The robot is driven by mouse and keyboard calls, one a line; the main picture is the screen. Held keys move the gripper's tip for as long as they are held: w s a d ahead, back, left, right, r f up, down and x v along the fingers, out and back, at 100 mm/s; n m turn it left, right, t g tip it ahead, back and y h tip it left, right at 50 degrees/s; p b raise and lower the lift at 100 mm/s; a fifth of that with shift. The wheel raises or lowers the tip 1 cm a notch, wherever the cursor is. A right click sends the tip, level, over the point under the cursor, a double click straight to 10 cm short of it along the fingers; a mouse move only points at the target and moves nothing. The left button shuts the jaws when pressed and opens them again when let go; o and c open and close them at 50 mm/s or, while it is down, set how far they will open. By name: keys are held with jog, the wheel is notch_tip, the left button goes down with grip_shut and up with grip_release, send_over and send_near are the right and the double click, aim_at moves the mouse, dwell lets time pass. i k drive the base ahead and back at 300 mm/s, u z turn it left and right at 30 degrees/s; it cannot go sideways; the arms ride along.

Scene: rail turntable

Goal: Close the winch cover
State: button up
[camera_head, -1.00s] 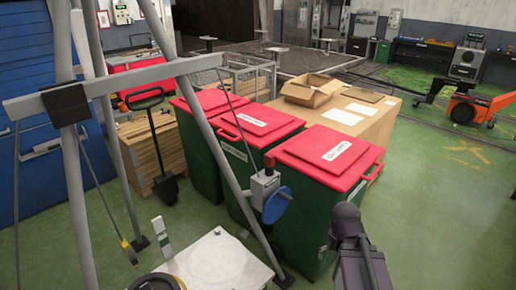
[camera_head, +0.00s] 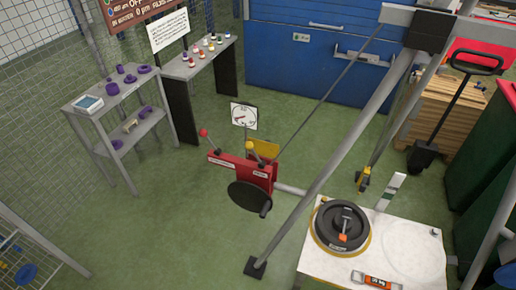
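A red winch-like unit (camera_head: 230,162) stands in the middle of the view, beside a long grey tripod leg. It has a black round disc (camera_head: 249,196) at its lower front and levers with red and yellow knobs. A yellow plate (camera_head: 265,149) stands tilted up at its back and may be the winch cover; its hinge is not clear to see. A white dial gauge (camera_head: 243,116) stands behind the unit. My gripper is not in view.
A white-topped table (camera_head: 314,262) at the lower right bears a black round device (camera_head: 342,226) and an orange tool (camera_head: 376,281). A grey shelf (camera_head: 104,104) with purple parts stands left. Green floor (camera_head: 170,225) is clear left of the unit.

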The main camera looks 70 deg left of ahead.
aim_at(266, 148)
jog(key=u, duration=0.65)
jog(key=k, duration=0.15)
jog(key=u, duration=2.8)
jog(key=i, duration=0.95)
